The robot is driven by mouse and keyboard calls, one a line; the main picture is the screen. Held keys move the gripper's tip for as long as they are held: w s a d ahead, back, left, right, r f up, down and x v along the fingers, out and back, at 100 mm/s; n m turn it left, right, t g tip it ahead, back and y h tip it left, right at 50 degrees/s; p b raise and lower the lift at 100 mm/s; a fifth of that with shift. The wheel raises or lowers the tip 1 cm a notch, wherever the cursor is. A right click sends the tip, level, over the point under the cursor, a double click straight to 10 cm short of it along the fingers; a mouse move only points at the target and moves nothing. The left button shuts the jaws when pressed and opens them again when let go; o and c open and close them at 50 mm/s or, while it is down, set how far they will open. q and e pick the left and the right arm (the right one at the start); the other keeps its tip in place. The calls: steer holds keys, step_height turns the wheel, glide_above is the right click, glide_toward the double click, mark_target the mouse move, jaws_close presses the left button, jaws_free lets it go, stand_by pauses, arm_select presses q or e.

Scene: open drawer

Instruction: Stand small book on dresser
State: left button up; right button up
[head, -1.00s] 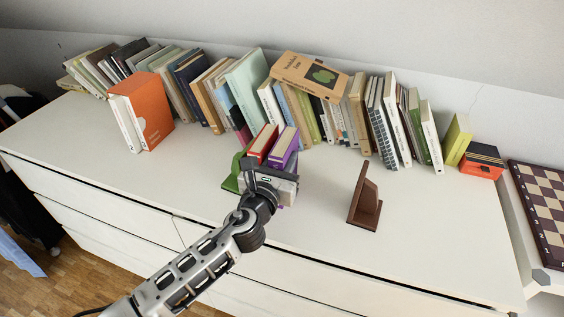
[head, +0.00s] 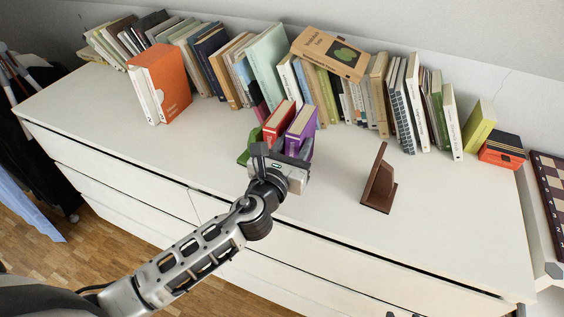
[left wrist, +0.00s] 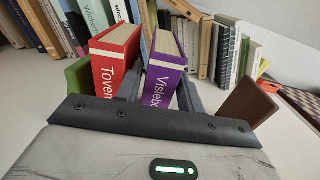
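A small purple book (head: 299,127) stands on the white dresser (head: 220,160), beside a similar red book (head: 278,122). My left gripper (head: 288,155) is at the purple book, low over the dresser top near its front. In the left wrist view, its two fingers lie on either side of the purple book (left wrist: 166,75), which fills the gap between them. One finger is between the red book (left wrist: 115,60) and the purple one. The gripper body hides the purple book's lower part in the head view. My right gripper is not in view.
A green piece (head: 247,148) is left of the red book. A brown bookend (head: 379,185) stands to the right, with clear dresser top between it and the gripper. A book row lines the wall, with an orange book (head: 172,90) in front at left.

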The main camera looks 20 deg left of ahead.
arm_select(q)
steer(key=s, duration=0.9)
steer(key=s+f+n+g+h, duration=0.1)
steer(key=s+f+n, duration=0.3)
steer(key=n, duration=0.7)
steer(key=s+d+f+n+g, duration=0.1)
steer(key=s+f+n+g, duration=0.3)
steer(key=n, duration=0.7)
steer(key=s+f+n+g+h, duration=0.1)
steer(key=s+f+n, duration=0.3)
steer(key=f+n, duration=0.4)
steer(key=n+g+b, duration=0.1)
steer(key=n, duration=0.2)
steer(key=shift+s+d+n+g+h, duration=0.2)
steer(key=shift+s+n+g+h, duration=0.1)
steer(key=shift+s+n, duration=0.1)
